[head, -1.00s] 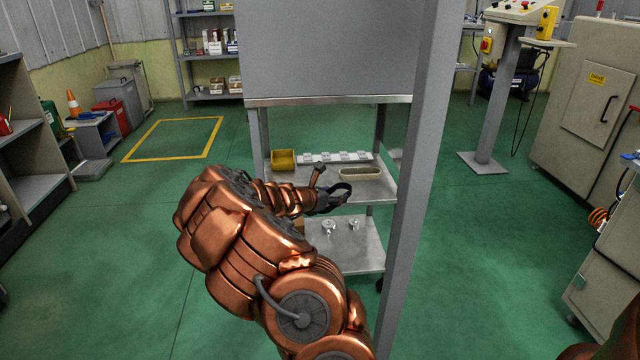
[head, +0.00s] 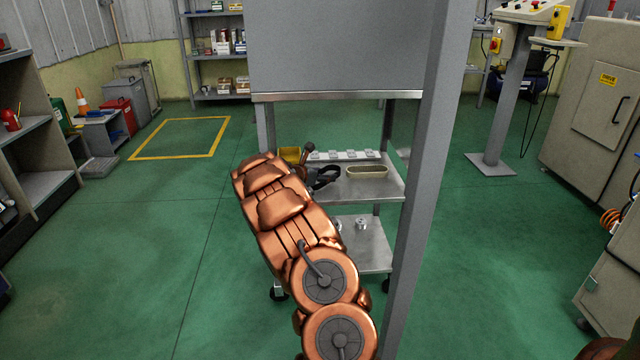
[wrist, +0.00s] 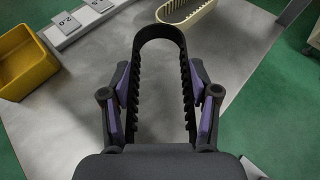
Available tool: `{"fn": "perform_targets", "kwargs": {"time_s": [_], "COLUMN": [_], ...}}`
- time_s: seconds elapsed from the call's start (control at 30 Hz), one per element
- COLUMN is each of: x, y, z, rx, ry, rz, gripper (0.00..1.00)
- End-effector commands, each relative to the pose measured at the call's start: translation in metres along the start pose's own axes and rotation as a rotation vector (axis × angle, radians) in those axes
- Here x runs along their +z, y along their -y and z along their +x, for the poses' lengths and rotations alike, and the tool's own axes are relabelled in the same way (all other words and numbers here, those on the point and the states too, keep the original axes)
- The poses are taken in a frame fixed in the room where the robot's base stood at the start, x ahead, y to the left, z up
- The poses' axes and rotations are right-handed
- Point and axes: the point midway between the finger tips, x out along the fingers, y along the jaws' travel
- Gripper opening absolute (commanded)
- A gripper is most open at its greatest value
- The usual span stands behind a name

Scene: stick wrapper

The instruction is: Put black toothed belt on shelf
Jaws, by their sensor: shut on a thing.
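My gripper (wrist: 159,72) is shut on the black toothed belt (wrist: 160,19). In the head view the belt (head: 326,178) shows at the end of my arm, above the left part of the cart's metal upper shelf (head: 388,190). The wrist view also shows this shelf (wrist: 240,50) under the belt. Whether the belt touches the shelf is unclear. In the head view my arm hides most of the gripper and the shelf's near left part.
A yellow bin (wrist: 25,58) stands left on the upper shelf. A numbered strip (head: 345,155) lies along its back, with a beige belt (head: 367,170) in front. A lower shelf (head: 375,257) holds small metal parts. A grey post (head: 425,160) stands right, close to the cart.

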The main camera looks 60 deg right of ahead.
Motion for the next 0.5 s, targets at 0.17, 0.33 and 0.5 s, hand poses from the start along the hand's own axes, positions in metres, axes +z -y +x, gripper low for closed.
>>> {"fn": "perform_targets", "kwargs": {"time_s": [0.17, 0.33, 0.5], "x": [0.002, 0.002, -0.007], "y": [-0.014, -0.018, -0.021], "z": [0.005, 0.008, 0.014], "rx": [0.004, 0.003, 0.002], "ry": [0.001, 0.0, 0.0], "rz": [0.003, 0.0, 0.001], "gripper": [0.26, 0.26, 0.26]}}
